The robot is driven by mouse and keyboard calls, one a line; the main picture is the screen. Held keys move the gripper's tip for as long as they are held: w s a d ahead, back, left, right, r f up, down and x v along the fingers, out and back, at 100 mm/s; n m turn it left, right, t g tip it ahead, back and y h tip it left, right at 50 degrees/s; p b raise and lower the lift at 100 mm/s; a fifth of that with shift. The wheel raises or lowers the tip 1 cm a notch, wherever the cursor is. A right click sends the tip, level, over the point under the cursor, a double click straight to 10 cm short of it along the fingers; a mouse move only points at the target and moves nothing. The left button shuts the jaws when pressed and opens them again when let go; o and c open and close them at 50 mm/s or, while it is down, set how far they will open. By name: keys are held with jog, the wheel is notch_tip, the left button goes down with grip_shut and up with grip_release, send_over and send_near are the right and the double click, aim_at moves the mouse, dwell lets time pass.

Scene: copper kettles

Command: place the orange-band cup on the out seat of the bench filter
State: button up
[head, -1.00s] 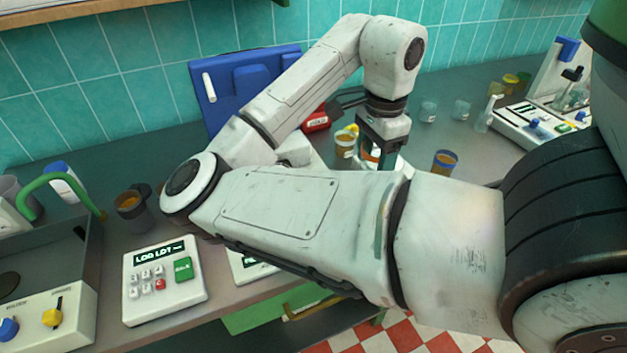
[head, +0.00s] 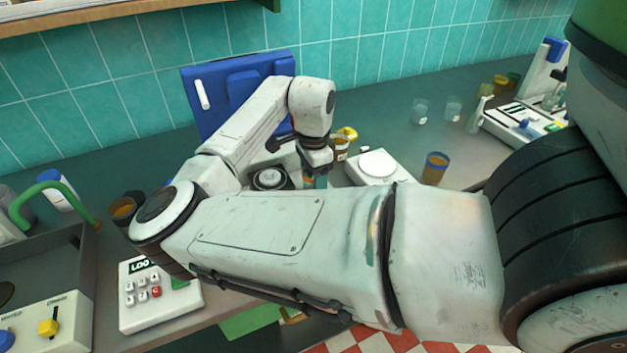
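My gripper (head: 316,178) points down behind my own forearm, left of the white scale. Its fingertips are mostly hidden. The orange-band cup showed between the fingers a second ago over the scale. The scale (head: 377,165) is now bare, so the cup appears to have gone along in my gripper, with at most a sliver of it showing. Left of the gripper is a low device with a round pale top in a dark ring (head: 270,179), perhaps part of the bench filter. My arm hides its front, and I cannot tell which seat is the out seat.
A blue-band cup (head: 435,168) stands right of the scale. Two clear cups (head: 420,111) are farther back. A blue panel (head: 240,88) stands at the wall. A keypad box (head: 160,295) is front left.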

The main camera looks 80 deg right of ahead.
jog(key=shift+f, duration=0.65)
jog(key=shift+f, duration=0.15)
jog(key=o, duration=1)
jog(key=shift+o, duration=0.2)
notch_tip(320, 180, up, 12)
jog(key=shift+r+b, duration=0.25)
jog(key=shift+b, duration=0.1)
